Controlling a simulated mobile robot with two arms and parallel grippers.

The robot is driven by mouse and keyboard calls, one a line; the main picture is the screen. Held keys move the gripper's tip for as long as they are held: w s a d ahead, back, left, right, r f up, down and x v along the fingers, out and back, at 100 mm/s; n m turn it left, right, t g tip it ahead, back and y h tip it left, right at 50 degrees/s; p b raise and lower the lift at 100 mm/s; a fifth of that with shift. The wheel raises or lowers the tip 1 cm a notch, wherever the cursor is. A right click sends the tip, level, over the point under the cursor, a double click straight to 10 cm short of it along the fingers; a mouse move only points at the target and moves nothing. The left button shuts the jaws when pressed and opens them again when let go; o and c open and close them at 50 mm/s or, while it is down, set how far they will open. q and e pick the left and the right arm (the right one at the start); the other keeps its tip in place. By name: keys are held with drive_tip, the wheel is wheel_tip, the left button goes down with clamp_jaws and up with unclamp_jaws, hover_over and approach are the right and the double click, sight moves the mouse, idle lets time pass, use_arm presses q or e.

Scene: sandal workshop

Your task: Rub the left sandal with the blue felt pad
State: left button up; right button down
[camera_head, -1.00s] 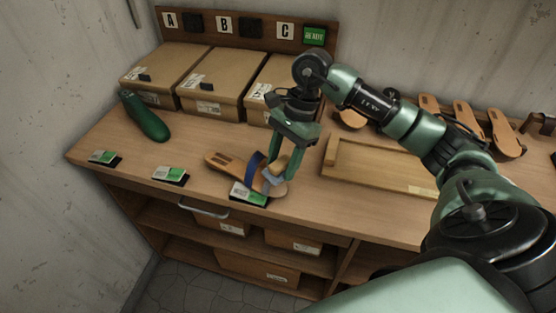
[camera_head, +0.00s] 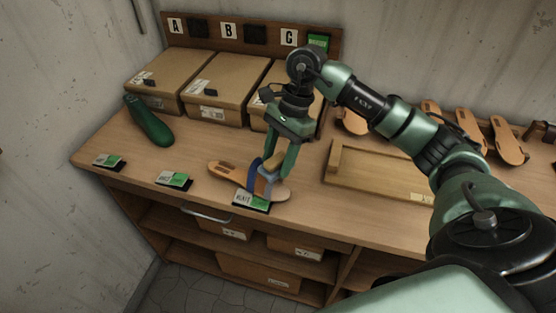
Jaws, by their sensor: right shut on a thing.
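A tan sandal (camera_head: 228,172) with a dark blue strap (camera_head: 252,173) lies near the front edge of the workbench. My right gripper (camera_head: 271,168) reaches down over its right part. It is shut on a small block with a tan top and a grey-blue lower part, which looks like the felt pad (camera_head: 270,160). The pad is at the sandal's upper face, right beside the strap; I cannot tell whether it presses on the sole. The fingers hide part of pad and sandal. My left gripper is not in view.
Labelled cards (camera_head: 108,161) lie along the front edge, one (camera_head: 251,199) by the sandal. A green bottle-like object (camera_head: 149,122) lies left. Cardboard boxes (camera_head: 166,80) stand behind. A shallow wooden tray (camera_head: 372,190) is right of the gripper; several sandals (camera_head: 507,142) are at the far right.

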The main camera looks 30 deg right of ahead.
drive_tip(key=shift+r+p, duration=1.2)
drive_tip(key=shift+r, duration=1.75)
